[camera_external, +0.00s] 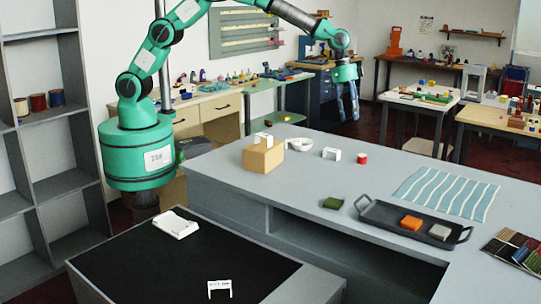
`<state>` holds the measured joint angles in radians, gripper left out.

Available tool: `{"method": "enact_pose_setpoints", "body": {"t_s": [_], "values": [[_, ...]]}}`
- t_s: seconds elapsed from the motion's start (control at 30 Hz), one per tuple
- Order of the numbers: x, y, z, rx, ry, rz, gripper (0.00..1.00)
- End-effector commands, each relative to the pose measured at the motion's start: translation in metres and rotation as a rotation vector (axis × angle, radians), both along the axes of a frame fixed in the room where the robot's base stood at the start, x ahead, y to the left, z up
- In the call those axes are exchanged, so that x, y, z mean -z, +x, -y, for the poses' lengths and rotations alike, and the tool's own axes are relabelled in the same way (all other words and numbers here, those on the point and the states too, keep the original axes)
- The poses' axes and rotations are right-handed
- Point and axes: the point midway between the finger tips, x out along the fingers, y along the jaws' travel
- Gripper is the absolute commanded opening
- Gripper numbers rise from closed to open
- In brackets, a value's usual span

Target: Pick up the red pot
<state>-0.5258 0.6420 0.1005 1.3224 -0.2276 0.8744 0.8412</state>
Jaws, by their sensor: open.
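A small red pot (362,158) with a pale top stands upright on the grey counter (400,171), near its back edge. It is just right of a white bracket-shaped piece (331,155). My gripper (348,117) hangs in the air above and slightly left of the pot in the picture, its fingers pointing down. It is open, holds nothing and is apart from the pot. Its exact distance from the pot in depth is hard to tell.
A cardboard-coloured box (263,159) and a white ring (299,144) lie to the left. Counter around the pot is mostly clear.

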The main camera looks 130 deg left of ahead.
Motion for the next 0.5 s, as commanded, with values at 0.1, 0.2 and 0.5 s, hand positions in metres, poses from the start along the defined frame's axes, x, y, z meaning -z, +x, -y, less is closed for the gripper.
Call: {"method": "enact_pose_setpoints", "body": {"t_s": [0.1,0.2,0.5], "values": [[0.021,0.005,-0.02,0.004,-0.003,-0.004,0.4],[0.032,0.007,-0.03,0.009,-0.004,-0.005,0.4],[0.039,0.009,-0.035,0.011,-0.005,-0.006,0.4]]}}
